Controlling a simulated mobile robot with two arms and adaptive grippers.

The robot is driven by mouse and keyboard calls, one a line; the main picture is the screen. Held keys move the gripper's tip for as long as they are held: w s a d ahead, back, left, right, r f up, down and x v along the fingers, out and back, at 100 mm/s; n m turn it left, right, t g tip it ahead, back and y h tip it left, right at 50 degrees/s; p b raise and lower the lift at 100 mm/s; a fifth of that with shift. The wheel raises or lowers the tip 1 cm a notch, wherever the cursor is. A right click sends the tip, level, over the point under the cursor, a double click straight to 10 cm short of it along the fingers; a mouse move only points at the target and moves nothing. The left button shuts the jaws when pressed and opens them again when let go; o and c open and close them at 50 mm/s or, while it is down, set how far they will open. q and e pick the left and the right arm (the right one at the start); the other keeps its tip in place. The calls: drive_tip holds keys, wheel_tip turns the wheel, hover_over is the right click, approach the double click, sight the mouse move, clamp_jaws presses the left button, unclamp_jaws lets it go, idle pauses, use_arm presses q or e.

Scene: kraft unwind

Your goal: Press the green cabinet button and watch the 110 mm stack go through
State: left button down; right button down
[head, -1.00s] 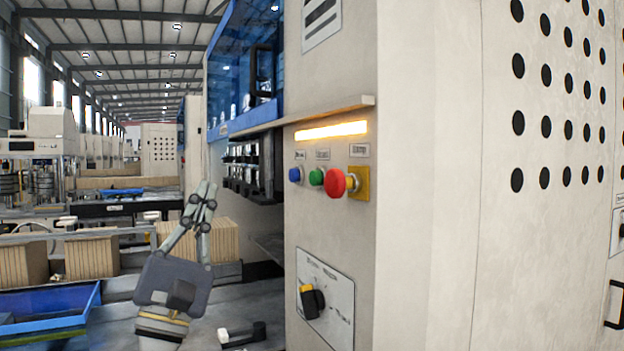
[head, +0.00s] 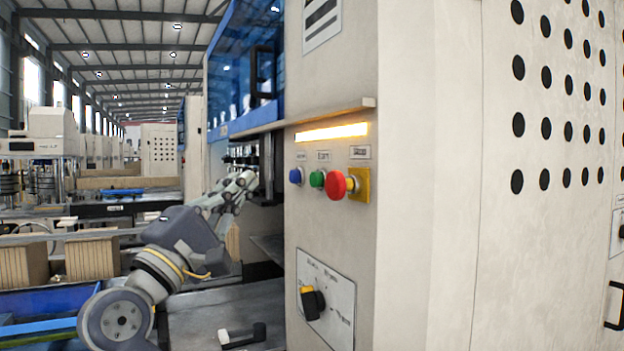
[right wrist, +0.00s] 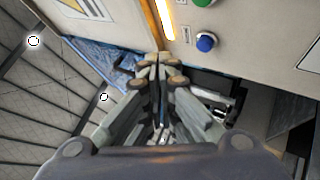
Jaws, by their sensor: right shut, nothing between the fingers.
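The green button (head: 317,179) is on the cream cabinet (head: 330,228), between the blue button (head: 296,176) and the larger red button (head: 337,184) on its yellow plate. In the right wrist view the green button (right wrist: 203,2) is cut off by the top edge, with the blue button (right wrist: 206,42) below it. My right gripper (head: 248,180) is shut and empty, left of the buttons and apart from them. In the right wrist view its fingertips (right wrist: 159,62) are left of the blue button. My left gripper is out of view. Brown stacks (head: 92,257) stand at the left; their size is unreadable.
A lit yellow strip (head: 332,131) and a protruding ledge (head: 300,118) are above the buttons. A dial with a black and yellow knob (head: 312,300) is below. A blue tray (head: 50,303) is at lower left. The space before the buttons is clear.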

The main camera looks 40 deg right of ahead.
sight(316, 180)
drive_tip(key=s+d+p, duration=0.1)
drive_tip(key=s+d, duration=0.1)
drive_tip(key=d, duration=0.6)
drive_tip(key=shift+d, duration=0.1)
idle(1.4)
drive_tip(key=shift+d, duration=0.25)
drive_tip(key=shift+s+d, duration=0.2)
drive_tip(key=shift+d, duration=0.4)
idle(1.0)
drive_tip(key=shift+a+b, duration=0.1)
drive_tip(key=shift+b, duration=0.25)
drive_tip(key=shift+w+a+b, duration=0.15)
drive_tip(key=shift+a+b, duration=0.25)
drive_tip(key=shift+a, duration=0.45)
